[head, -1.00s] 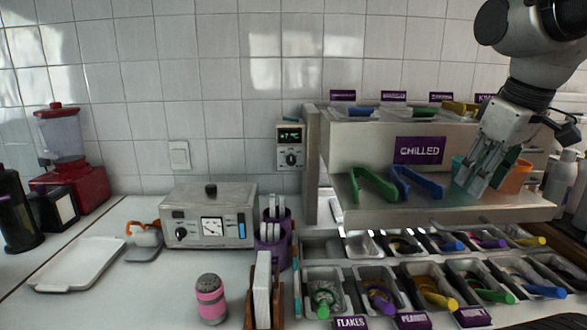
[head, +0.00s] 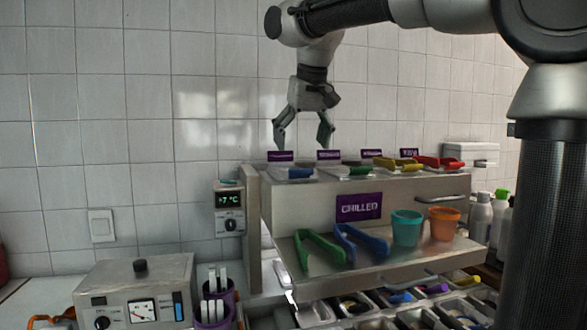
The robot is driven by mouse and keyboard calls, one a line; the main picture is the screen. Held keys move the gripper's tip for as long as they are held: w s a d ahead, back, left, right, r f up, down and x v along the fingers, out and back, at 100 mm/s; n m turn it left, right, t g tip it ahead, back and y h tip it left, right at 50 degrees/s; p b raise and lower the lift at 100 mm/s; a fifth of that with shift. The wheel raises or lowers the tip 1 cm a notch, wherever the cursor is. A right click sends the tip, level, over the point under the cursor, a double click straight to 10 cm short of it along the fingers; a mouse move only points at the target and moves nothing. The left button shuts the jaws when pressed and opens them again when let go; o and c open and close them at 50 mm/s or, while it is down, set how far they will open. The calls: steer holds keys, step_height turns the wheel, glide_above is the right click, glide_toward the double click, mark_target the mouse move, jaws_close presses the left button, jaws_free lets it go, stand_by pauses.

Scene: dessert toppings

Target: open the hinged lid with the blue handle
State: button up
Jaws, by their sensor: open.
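The blue handle (head: 300,173) is at the left end of the row on top of the chilled unit. Its lid (head: 284,169) looks pale and lies roughly flat, but is small and hard to make out. My gripper (head: 303,146) points down above the left part of this row, with its two fingers spread and nothing between them. The blue handle is just below the fingertips in the picture; they look apart from it, though the depth gap is hard to judge.
A green handle (head: 361,171), yellow handle (head: 398,164) and red handle (head: 438,162) continue the row. Small purple signs (head: 328,155) stand behind.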

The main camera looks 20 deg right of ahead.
steer(key=shift+m, duration=0.5)
steer(key=shift+s+d+x, duration=0.1)
steer(key=shift+x, duration=1.1)
steer(key=shift+s+d+x, duration=0.15)
steer(key=shift+x, duration=1.1)
steer(key=shift+s+d+x, duration=0.1)
steer(key=shift+x, duration=1.1)
steer(key=shift+f, duration=0.15)
